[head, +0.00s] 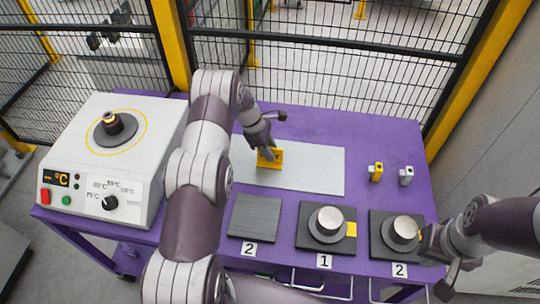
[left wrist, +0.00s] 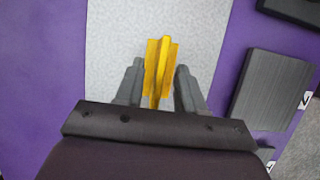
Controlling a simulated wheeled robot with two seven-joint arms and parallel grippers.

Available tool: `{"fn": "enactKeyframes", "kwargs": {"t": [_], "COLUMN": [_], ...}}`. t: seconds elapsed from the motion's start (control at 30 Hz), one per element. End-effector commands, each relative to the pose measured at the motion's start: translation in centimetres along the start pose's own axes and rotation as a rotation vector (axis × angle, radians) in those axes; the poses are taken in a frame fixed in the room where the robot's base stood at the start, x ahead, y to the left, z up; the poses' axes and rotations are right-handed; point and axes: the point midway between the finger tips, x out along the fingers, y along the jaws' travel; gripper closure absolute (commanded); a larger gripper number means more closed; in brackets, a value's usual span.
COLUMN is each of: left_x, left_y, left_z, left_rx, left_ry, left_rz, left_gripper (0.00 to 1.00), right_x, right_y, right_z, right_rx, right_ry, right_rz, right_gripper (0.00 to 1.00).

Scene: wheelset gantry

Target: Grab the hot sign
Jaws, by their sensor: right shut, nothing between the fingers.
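The hot sign, a small yellow piece (head: 270,158), stands on the light grey plate (head: 315,168) in the middle of the purple table. In the left wrist view the yellow sign (left wrist: 162,65) sits between the two grey fingers of my left gripper (left wrist: 158,85). The fingers are on either side of it and look apart from it, so the gripper appears open. In the head view my left gripper (head: 266,146) is right over the sign and hides part of it. My right gripper (head: 432,248) is shut and empty by the right-hand dark pad.
A white heater box (head: 120,200) stands at the left. Dark pads lie along the front: an empty one (head: 254,217), and two bearing metal cylinders (head: 330,218) (head: 404,228). A yellow (head: 376,171) and a white small piece (head: 406,175) stand at the right. A mesh fence is behind.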

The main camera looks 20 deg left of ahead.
Motion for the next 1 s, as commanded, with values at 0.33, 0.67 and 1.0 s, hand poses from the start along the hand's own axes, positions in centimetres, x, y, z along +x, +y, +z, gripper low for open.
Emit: {"fn": "enactKeyframes", "kwargs": {"t": [0.33, 0.67, 1.0], "left_x": [2.4, 2.3, 1.0], "left_y": [0.1, 0.1, 0.1], "left_z": [0.0, 0.0, 0.6], "left_rx": [0.002, 0.002, 0.002], "left_ry": [0.0, 0.0, 0.0], "left_rz": [0.002, 0.002, 0.004], "left_gripper": [0.62, 1.0, 1.0], "right_x": [-0.7, -0.7, -0.1], "right_y": [0.0, 0.0, 0.0], "right_z": [-0.1, -0.1, 0.0], "right_rx": [0.0, 0.0, 0.0], "right_ry": [0.0, 0.0, 0.0], "right_rz": [0.0, 0.0, 0.0], "right_gripper": [1.0, 1.0, 1.0]}}
